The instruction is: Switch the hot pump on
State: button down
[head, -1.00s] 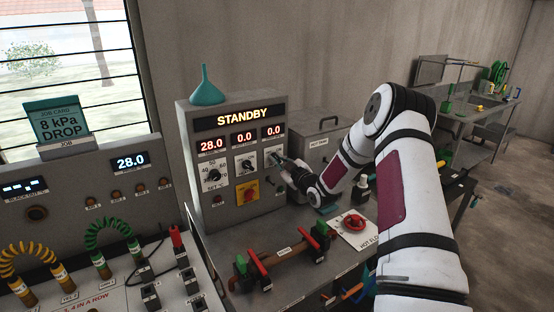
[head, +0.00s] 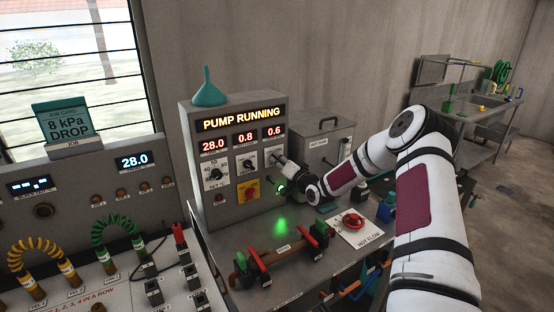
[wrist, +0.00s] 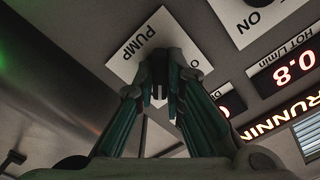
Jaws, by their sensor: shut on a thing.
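The grey control unit (head: 188,130) stands on the bench, its top display (head: 240,120) reading PUMP RUNNING. The readouts below show 28.0, 0.8 and 0.6. My gripper (head: 277,160) is at the right-hand switch on the unit's front. In the wrist view, my gripper (wrist: 161,92) has its fingers closed around the pump switch knob, over the white plate marked PUMP (wrist: 130,50). The fingers hide most of the knob, so its exact angle is hard to read. A green lamp glows beside my gripper.
A yellow plate with a red button (head: 250,190) sits below the middle switch (head: 246,162). A teal funnel (head: 207,88) stands on the unit. A lidded tank (head: 325,135) is behind my wrist. A red valve (head: 353,221) and pipework (head: 288,255) occupy the bench in front.

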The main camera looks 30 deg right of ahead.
aim_at(278, 159)
jog(key=c, duration=1.6)
grip_release()
jog(key=shift+s+d+p, duration=0.1)
jog(key=shift+s+p, duration=1.15)
jog(key=shift+s, duration=0.8)
jog(key=shift+w, duration=0.1)
